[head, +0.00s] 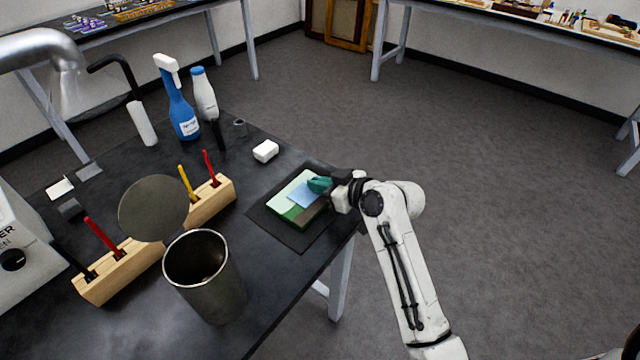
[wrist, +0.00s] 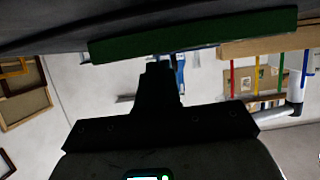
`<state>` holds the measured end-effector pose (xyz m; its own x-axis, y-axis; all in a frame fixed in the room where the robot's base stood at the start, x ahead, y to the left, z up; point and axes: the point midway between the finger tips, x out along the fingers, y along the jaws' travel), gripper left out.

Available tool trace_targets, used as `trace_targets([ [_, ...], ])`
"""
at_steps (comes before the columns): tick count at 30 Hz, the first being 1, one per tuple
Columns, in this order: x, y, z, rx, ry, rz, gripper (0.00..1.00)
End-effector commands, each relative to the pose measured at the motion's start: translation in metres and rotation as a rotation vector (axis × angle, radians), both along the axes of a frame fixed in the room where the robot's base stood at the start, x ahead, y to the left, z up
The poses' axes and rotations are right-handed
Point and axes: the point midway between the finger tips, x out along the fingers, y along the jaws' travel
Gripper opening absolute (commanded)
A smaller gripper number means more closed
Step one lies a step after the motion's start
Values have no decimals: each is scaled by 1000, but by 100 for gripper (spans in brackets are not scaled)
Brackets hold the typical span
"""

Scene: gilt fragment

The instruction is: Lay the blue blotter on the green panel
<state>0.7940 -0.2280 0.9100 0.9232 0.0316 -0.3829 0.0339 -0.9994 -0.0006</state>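The green panel (head: 284,204) lies on a dark mat near the table's right edge. The blue blotter (head: 301,197) shows as a pale blue patch over the panel's middle; whether it rests flat there I cannot tell. My gripper (head: 333,187) is low at the panel's right side, with a teal piece (head: 319,185) at its tip, above the blotter's upper right corner. In the wrist view a dark green edge (wrist: 195,36) runs across, just beyond my gripper's dark finger (wrist: 160,85). The finger gap is hidden.
The dark mat (head: 262,212) surrounds the panel. A white block (head: 265,151) stands behind it. A wooden rack (head: 210,204) with coloured tools and a dark metal bin (head: 212,292) stand to the left. A blue spray bottle (head: 183,115) stands farther back.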

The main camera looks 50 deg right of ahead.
Motion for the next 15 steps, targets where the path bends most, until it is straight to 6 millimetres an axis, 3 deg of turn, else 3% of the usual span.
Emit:
trace_targets([
  [6, 0, 0, 1, 0, 0, 0, 25],
  [15, 0, 0, 4, 0, 0, 0, 25],
])
